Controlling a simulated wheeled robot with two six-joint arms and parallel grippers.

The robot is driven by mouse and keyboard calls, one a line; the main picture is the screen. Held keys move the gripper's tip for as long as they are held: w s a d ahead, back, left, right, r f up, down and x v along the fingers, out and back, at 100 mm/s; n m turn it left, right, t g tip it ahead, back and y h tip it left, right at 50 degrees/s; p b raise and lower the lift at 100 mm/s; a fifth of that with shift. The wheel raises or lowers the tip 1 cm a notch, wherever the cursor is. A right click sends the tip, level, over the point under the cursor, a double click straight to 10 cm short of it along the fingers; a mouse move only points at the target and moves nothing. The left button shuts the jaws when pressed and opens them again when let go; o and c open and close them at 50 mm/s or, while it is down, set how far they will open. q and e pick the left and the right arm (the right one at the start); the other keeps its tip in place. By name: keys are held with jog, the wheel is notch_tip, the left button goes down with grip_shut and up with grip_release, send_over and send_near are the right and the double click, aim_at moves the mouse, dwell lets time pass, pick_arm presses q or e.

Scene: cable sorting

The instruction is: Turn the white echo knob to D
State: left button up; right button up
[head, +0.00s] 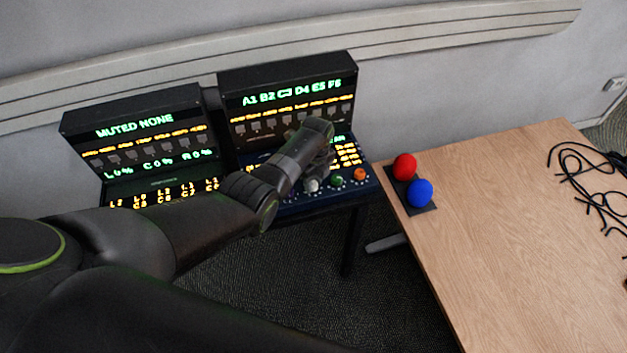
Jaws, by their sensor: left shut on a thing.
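The white echo knob (312,186) is on the lower front panel of the right-hand console, left of a green knob (337,181) and an orange knob (360,174). My left arm reaches in from the left over this panel. My left gripper (316,172) points down at the white knob and is shut on it; the fingers are mostly hidden under my wrist. The knob's pointer and letter marks are too small to read. My right gripper is out of view.
The right console's screen (300,93) shows green letters and numbers, partly legible. A second console (135,122) at left reads "MUTED NONE". A wooden table (500,230) at right bears red (405,167) and blue (420,193) balls or buttons and black cables (590,185).

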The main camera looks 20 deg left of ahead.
pick_arm(q)
jog(key=shift+w+r, duration=0.1)
dwell(0.3)
jog(key=o, duration=1)
jog(key=shift+r, duration=0.45)
jog(key=shift+w+d+r+b, duration=0.1)
jog(key=shift+r+b, duration=0.15)
jog(key=shift+r, duration=2.5)
jog(key=shift+w+d+r+b, duration=0.1)
jog(key=shift+w+r+b, duration=0.1)
jog(key=shift+r, duration=2.5)
jog(key=shift+w+d+r+b, duration=0.1)
jog(key=shift+r+b, duration=0.15)
jog(key=shift+r, duration=2.5)
